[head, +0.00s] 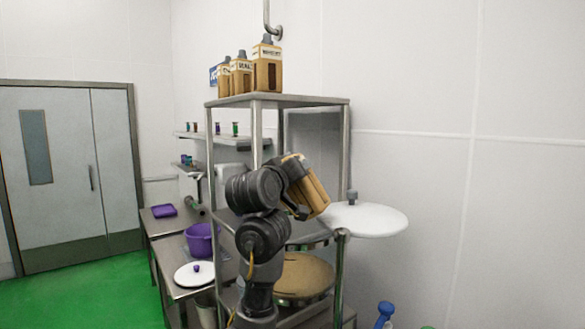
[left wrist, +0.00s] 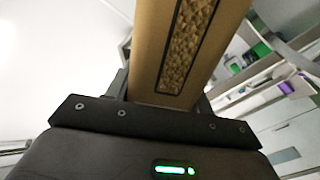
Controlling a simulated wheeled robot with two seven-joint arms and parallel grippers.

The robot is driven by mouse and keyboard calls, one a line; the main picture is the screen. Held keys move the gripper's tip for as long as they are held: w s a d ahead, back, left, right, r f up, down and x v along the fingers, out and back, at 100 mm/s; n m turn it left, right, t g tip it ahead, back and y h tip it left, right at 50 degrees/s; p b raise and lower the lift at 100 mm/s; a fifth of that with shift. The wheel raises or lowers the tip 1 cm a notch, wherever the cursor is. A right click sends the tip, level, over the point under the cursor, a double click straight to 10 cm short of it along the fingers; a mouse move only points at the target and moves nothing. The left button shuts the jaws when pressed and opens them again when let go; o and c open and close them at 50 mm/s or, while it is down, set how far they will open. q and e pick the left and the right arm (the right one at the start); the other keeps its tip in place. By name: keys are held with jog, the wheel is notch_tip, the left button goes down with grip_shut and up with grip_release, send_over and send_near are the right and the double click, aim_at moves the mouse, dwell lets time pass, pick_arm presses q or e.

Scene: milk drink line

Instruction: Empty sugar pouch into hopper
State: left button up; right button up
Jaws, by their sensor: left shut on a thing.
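A tan pouch (head: 313,193) is held tilted by my left gripper (head: 297,207) above the steel frame. In the left wrist view the pouch (left wrist: 176,50) fills the top middle, and its long window shows brown granules. My left gripper is shut on it; its fingers are mostly hidden. Below the pouch is a wide round tan surface (head: 305,274) inside the frame, which may be the hopper's top or its contents; I cannot tell. A white round disc with a grey knob, like a lid (head: 372,222), sticks out to the right of the frame. My right gripper is not in view.
Several labelled tan packs (head: 267,75) stand on the steel frame's top shelf (head: 300,101). Frame posts (head: 341,275) stand close to my arm. A purple bucket (head: 202,240) and a white lid (head: 195,274) are on the left bench. Green floor is free at left.

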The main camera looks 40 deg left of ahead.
aim_at(292, 196)
pick_arm(q)
jog(key=n, duration=0.4)
jog(key=shift+s+a+f, duration=0.1)
jog(key=shift+a+f, duration=0.05)
jog(key=shift+f, duration=0.2)
jog(key=f+n, duration=0.1)
jog(key=n, duration=0.3)
jog(key=f+n, duration=0.1)
jog(key=n, duration=0.1)
jog(key=shift+s+f, duration=0.25)
jog(key=shift+f, duration=0.1)
jog(key=n, duration=0.2)
jog(key=f+n, duration=0.1)
jog(key=n, duration=0.1)
jog(key=shift+w+f, duration=0.15)
jog(key=n, duration=0.2)
jog(key=f+n, duration=0.1)
jog(key=n, duration=0.1)
dwell(0.8)
